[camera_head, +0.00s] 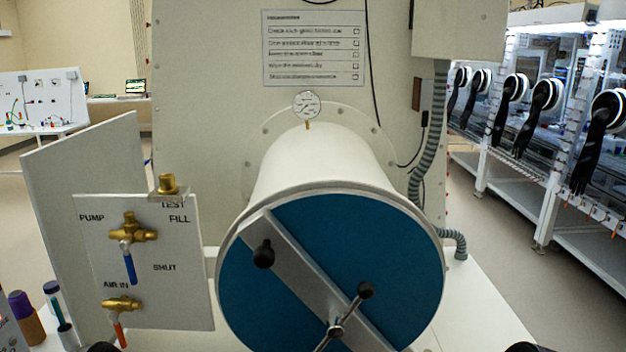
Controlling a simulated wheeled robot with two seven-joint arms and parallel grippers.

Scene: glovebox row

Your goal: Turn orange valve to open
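The orange valve (120,306) is a brass body with an orange lever, low on a white panel (185,290) at the left. Its lever (120,334) hangs down, slightly tilted, toward the lower edge of the picture. The label AIR IN is just above it. Nothing touches the lever. Neither of my grippers can be made out; only dark rounded shapes, which seem to be mine, show at the bottom edge, left and right of the middle.
A brass valve with a blue lever (129,268) pointing down sits above, among labels PUMP, TEST, FILL and SHUT. A large round blue door (380,240) with a bar and handle stands to the right. Tubes (57,305) and a purple-capped bottle (26,318) stand at lower left.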

